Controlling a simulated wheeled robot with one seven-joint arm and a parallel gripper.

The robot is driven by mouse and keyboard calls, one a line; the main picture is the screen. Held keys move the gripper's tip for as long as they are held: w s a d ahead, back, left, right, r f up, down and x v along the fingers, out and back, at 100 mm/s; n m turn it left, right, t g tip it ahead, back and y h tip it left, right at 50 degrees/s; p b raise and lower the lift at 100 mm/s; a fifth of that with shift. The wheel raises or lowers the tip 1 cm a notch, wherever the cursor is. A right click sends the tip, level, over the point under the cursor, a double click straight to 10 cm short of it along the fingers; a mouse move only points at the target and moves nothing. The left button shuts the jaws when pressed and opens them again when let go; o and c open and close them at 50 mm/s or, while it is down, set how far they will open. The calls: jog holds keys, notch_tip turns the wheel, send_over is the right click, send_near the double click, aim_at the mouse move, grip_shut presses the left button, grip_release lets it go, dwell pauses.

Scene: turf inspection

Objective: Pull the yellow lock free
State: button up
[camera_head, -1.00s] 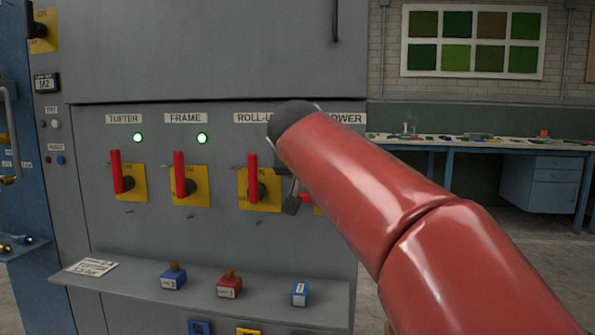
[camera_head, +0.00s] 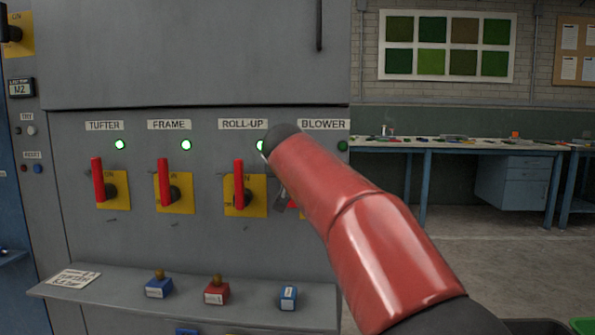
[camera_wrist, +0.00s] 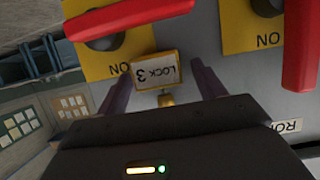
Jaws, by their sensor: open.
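The yellow lock (camera_wrist: 157,70) is labelled LOCK 3 and appears upside down in the wrist view, with a brass-coloured part (camera_wrist: 166,99) below it in the picture. It is in front of the grey panel, close to the blower switch's yellow plate. My gripper (camera_wrist: 162,76) is open, with one dark finger on each side of the lock. A gap shows on the right side; contact on the left cannot be told. The blower's red handle (camera_wrist: 130,16) lies crosswise. In the head view my red arm hides the lock and most of the gripper.
A shelf (camera_head: 120,300) below holds a blue lock (camera_head: 159,288), a red lock (camera_head: 216,292) and another blue item (camera_head: 288,297).

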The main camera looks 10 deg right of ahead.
jog(key=c, duration=1.1)
jog(key=o, duration=0.5)
jog(key=shift+c, duration=0.2)
jog(key=c, duration=0.4)
jog(key=shift+s+a, duration=0.1)
jog(key=shift+s, duration=0.15)
jog(key=shift+s+a+b, duration=0.25)
jog(key=shift+s+b, duration=0.35)
jog(key=shift+s, duration=0.2)
jog(key=shift+s+a+b, duration=0.25)
jog(key=shift+s+b, duration=0.35)
jog(key=shift+s, duration=0.15)
jog(key=shift+s, duration=0.15)
jog(key=shift+s+a+b, duration=0.25)
jog(key=shift+s+b, duration=0.15)
jog(key=shift+s, duration=0.35)
jog(key=shift+s+a+b, duration=0.25)
jog(key=shift+s+b, duration=0.2)
jog(key=shift+s, duration=0.3)
jog(key=shift+s+a+b, duration=0.25)
jog(key=shift+s+b, duration=0.15)
jog(key=shift+s, duration=0.35)
